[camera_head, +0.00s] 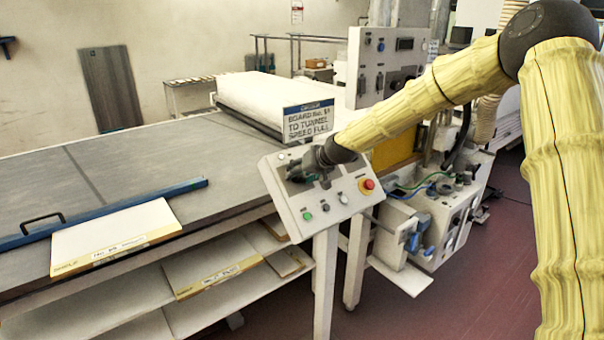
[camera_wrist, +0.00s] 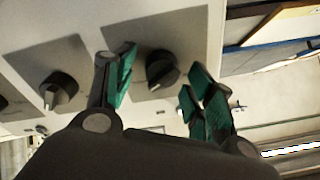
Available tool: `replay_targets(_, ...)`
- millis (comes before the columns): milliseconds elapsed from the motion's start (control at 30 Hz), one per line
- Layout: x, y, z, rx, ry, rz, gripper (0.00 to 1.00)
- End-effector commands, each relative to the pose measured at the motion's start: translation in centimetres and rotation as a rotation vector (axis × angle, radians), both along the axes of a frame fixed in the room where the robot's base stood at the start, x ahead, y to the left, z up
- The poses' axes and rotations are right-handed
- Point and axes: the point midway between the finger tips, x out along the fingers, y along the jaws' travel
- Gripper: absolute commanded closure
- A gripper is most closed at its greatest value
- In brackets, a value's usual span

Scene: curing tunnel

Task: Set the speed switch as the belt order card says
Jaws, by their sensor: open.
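The order card (camera_head: 307,121) stands on a post behind the control panel (camera_head: 325,222) and seems to read "BOARD No. 51 TO TUNNEL SPEED FULL"; the number is unclear. My gripper (camera_head: 318,174) is over the panel's upper part and hides the switches there. In the wrist view my gripper (camera_wrist: 160,73) is open, with one green fingertip on each side of a black rotary switch (camera_wrist: 163,68). I cannot tell if they touch it. A second black rotary switch (camera_wrist: 59,90) sits to its left. The switch labels are not readable.
The panel also carries a red stop button (camera_head: 368,184), a green button (camera_head: 307,216) and other small controls. A grey belt table (camera_head: 110,165) with a blue bar (camera_head: 105,212) and a white board (camera_head: 115,238) lies left. A machine cabinet (camera_head: 388,65) stands behind.

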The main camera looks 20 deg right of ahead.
Motion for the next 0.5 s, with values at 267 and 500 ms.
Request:
replay_targets(267, -1.0, -0.4, 0.9, 0.000, 0.001, 0.000, 0.46)
replay_targets(500, -3.3, -1.4, 3.0, 0.001, 0.000, -0.001, 0.46)
